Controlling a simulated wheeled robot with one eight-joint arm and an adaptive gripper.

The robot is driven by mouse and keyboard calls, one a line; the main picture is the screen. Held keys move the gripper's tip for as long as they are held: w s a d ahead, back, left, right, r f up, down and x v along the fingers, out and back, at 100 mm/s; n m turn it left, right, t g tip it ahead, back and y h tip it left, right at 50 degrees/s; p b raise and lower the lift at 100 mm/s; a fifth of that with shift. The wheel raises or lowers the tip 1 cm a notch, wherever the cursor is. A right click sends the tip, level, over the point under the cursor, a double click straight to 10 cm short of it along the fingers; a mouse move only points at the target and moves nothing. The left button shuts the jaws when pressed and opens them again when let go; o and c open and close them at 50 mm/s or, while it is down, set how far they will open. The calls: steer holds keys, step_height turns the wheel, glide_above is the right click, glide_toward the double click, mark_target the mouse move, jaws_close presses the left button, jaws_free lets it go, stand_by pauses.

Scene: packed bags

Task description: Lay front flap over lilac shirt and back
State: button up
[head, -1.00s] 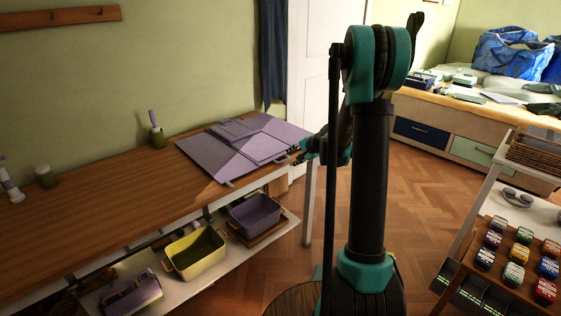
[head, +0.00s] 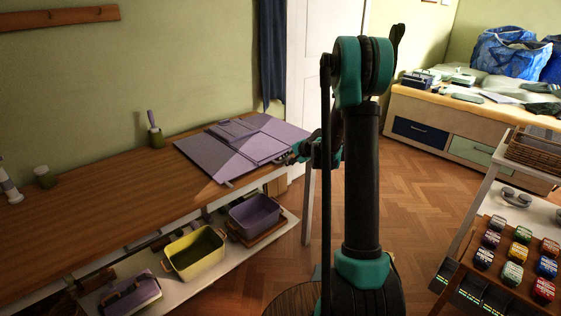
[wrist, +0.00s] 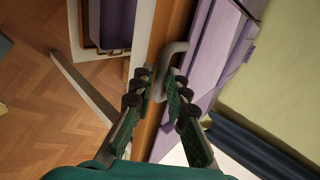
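The lilac folding board (head: 205,158) lies flat at the right end of the wooden table, with raised panels and a folded-looking lilac layer (head: 262,148) on it. I cannot clearly tell shirt from board, as both are lilac. A small grey tab (head: 228,183) juts from the front edge. In the wrist view a grey loop handle (wrist: 178,50) stands out beside the lilac board edge (wrist: 210,55). My gripper (wrist: 160,76) is open, with its fingertips on either side of this handle; contact cannot be told. In the head view my gripper (head: 296,155) is at the board's right edge, partly hidden.
A yellow bin (head: 195,253) and a purple bin (head: 255,213) stand on the shelf below the table (head: 90,200). A cart with coloured tins (head: 514,272) is at right. The floor between is clear.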

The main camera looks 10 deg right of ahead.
steer(key=shift+c, duration=0.7)
steer(key=shift+w+r, duration=0.1)
steer(key=shift+r, duration=2.85)
steer(key=shift+w+a+r, duration=0.15)
steer(key=shift+w+r, duration=0.05)
steer(key=shift+r, duration=0.75)
steer(key=shift+w+a+r, duration=0.2)
steer(key=shift+r, duration=0.7)
steer(key=shift+w+a+r, duration=0.15)
steer(key=shift+w+r, duration=0.05)
steer(key=shift+r, duration=0.75)
steer(key=shift+r, duration=0.1)
steer(key=shift+w+a+r, duration=0.25)
steer(key=shift+w+r, duration=0.1)
steer(key=shift+r, duration=0.5)
steer(key=shift+w+a+r, duration=0.25)
steer(key=shift+w+r, duration=0.1)
steer(key=shift+r, duration=0.45)
steer(key=shift+w+a+r, duration=0.25)
steer(key=shift+w+r, duration=0.1)
steer(key=shift+r, duration=0.5)
